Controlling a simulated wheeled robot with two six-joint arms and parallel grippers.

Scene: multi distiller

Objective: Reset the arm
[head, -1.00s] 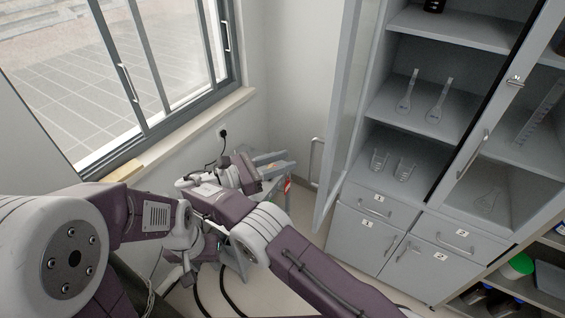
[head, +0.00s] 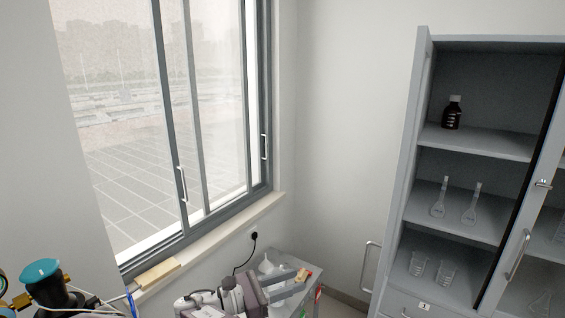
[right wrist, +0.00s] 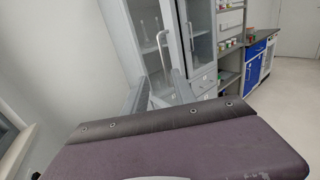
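My right gripper (head: 292,283) is at the bottom of the head view, by the wall below the window. In the right wrist view its two grey fingers (right wrist: 158,92) stand apart with nothing seen between them. My right arm's purple and white links show low in the head view, mostly cut off by the lower edge. My left gripper is out of view.
A small grey cart (head: 312,272) stands close behind my right gripper. The open glass-front cabinet (head: 470,145) at right holds a brown bottle (head: 452,113), two flasks and two beakers. A teal-capped apparatus (head: 42,272) is at lower left. The window (head: 200,110) is at left.

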